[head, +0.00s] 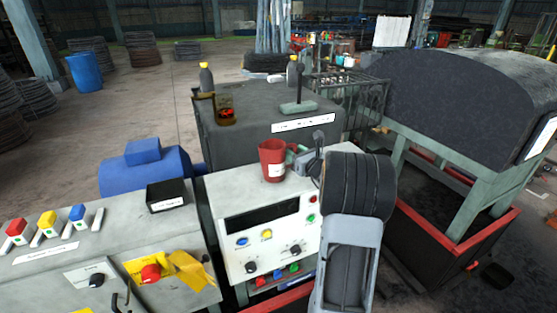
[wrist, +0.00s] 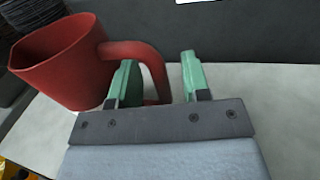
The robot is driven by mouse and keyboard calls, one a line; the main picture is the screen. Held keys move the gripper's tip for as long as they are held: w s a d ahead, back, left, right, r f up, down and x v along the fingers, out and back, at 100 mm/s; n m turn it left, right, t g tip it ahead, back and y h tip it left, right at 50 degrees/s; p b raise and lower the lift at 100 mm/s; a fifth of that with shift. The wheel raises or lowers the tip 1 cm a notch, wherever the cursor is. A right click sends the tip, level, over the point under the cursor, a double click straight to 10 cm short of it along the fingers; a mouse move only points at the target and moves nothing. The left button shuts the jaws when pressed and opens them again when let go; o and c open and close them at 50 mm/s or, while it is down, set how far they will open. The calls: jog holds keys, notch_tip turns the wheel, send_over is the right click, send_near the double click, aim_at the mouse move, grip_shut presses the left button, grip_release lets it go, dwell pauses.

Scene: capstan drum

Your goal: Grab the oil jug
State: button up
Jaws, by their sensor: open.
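The red oil jug (head: 271,160) stands upright on the top of the white control cabinet, with a pale label on its front. In the wrist view the jug (wrist: 62,62) is at the upper left, its handle (wrist: 147,54) reaching right. My gripper (head: 297,154) is just right of the jug on the handle side. In the wrist view my gripper (wrist: 159,76) is open, with green fingers. The left finger overlaps the handle's opening and the handle's outer bar shows between the fingers. I cannot tell whether anything touches. The handle's lower end is partly hidden.
A black box (head: 167,196) sits left on the neighbouring console (head: 60,255). Behind the jug stands a dark grey cabinet (head: 240,125) carrying bottles, a small amber container (head: 226,117) and a green-handled tool (head: 298,106). The white cabinet top (wrist: 250,105) is clear right of my gripper.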

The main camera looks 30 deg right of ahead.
jog(key=shift+c, duration=0.2)
grip_shut()
dwell(0.5)
